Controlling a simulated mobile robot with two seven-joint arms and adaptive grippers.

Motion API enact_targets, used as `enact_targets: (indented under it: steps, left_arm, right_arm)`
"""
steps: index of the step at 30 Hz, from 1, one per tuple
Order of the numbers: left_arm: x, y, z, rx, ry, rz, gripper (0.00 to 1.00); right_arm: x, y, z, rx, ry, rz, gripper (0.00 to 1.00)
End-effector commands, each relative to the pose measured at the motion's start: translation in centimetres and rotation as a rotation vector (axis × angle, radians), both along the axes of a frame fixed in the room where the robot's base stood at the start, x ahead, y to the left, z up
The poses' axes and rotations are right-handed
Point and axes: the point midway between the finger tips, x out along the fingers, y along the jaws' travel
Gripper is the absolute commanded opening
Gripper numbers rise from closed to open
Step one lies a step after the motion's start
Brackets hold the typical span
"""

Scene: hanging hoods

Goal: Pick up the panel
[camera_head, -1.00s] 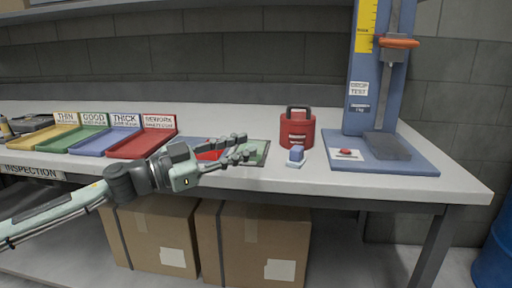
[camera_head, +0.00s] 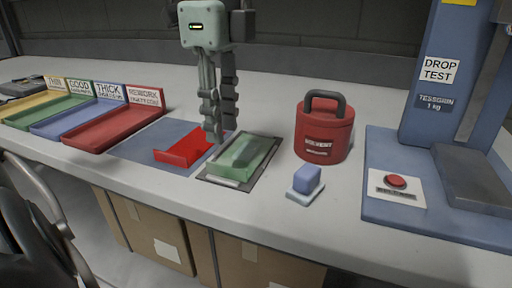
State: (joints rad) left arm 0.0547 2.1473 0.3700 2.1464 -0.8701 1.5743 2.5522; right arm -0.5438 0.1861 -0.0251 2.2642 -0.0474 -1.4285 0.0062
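A pale green, see-through panel (camera_head: 243,157) lies on a dark flat plate (camera_head: 225,180) on the bench, near the middle. A red bent piece (camera_head: 183,149) lies to its left on a blue-grey mat (camera_head: 150,143). My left gripper (camera_head: 220,134) points down from the top of the view, just left of and behind the green panel. Its two grey fingers look apart, though seen nearly edge-on, with nothing visible between them. Whether the fingertips touch anything is not clear. My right gripper is not in view.
Right of the panel stand a small blue block on a pale base (camera_head: 306,182), a red canister with a black handle (camera_head: 324,130), and a blue drop-test stand (camera_head: 440,213) with a red button. Coloured trays (camera_head: 112,122) line the left. Cardboard boxes sit below.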

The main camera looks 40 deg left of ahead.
Motion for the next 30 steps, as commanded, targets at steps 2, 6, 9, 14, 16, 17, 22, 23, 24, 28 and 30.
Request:
enact_targets:
  steps: [2,6,9,14,16,17,22,23,24,28,30]
  left_arm:
    - [-0.1,0.0,-1.1,-0.002,0.004,-0.002,0.28]
    - [0.1,0.0,-2.6,-0.005,0.006,-0.003,0.28]
    - [0.3,0.0,-4.0,-0.007,0.006,-0.004,0.28]
    - [0.6,0.1,-6.4,-0.007,0.003,-0.004,0.28]
    - [0.6,0.1,-7.0,-0.007,0.002,-0.003,0.28]
    - [0.6,0.1,-7.1,-0.006,0.001,-0.003,0.28]
    - [0.6,0.1,-7.3,-0.005,-0.001,-0.002,0.28]
    - [0.6,0.1,-7.3,-0.005,-0.001,-0.002,0.28]
    - [0.6,0.1,-7.3,-0.005,-0.001,-0.002,0.28]
    - [0.6,0.1,-7.3,-0.005,-0.001,-0.002,0.13]
    - [0.6,0.2,-7.3,-0.005,-0.001,-0.002,0.04]
  right_arm:
    - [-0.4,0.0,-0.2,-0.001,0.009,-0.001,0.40]
    - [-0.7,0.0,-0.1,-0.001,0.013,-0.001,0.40]
    - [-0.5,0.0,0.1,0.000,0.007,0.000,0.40]
    - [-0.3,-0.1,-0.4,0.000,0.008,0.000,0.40]
    - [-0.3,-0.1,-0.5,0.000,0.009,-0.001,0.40]
    - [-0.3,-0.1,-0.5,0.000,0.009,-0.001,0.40]
    - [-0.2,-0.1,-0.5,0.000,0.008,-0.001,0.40]
    - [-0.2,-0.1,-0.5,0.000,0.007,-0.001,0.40]
    - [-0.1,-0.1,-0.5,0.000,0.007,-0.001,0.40]
    - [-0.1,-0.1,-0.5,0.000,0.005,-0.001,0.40]
    - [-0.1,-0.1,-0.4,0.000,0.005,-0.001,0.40]
